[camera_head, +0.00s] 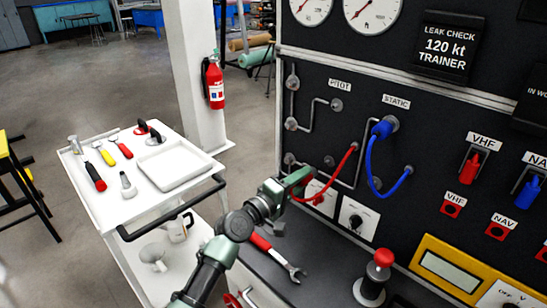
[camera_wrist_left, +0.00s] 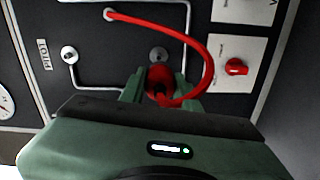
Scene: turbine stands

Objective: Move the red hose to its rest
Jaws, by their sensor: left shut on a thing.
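The red hose (camera_head: 345,163) runs in a curve from a fitting on the black panel down to my left gripper (camera_head: 303,182). In the left wrist view the red hose (camera_wrist_left: 208,55) arcs to the right and its red end sits between the fingers of my left gripper (camera_wrist_left: 160,92). The left gripper is shut on that end, close in front of the panel. A round metal fitting (camera_wrist_left: 158,54) shows just beyond the held end; I cannot tell the gap. I cannot tell which fitting is the rest. My right gripper is not in view.
A blue hose (camera_head: 369,160) loops from the port under the STATIC label. A wrench (camera_head: 285,262) lies on the bench, with a red button post (camera_head: 375,278) to its right. A white cart (camera_head: 112,205) with tools stands left. Metal tubing and ports under PITOT (camera_head: 338,85) cover the panel.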

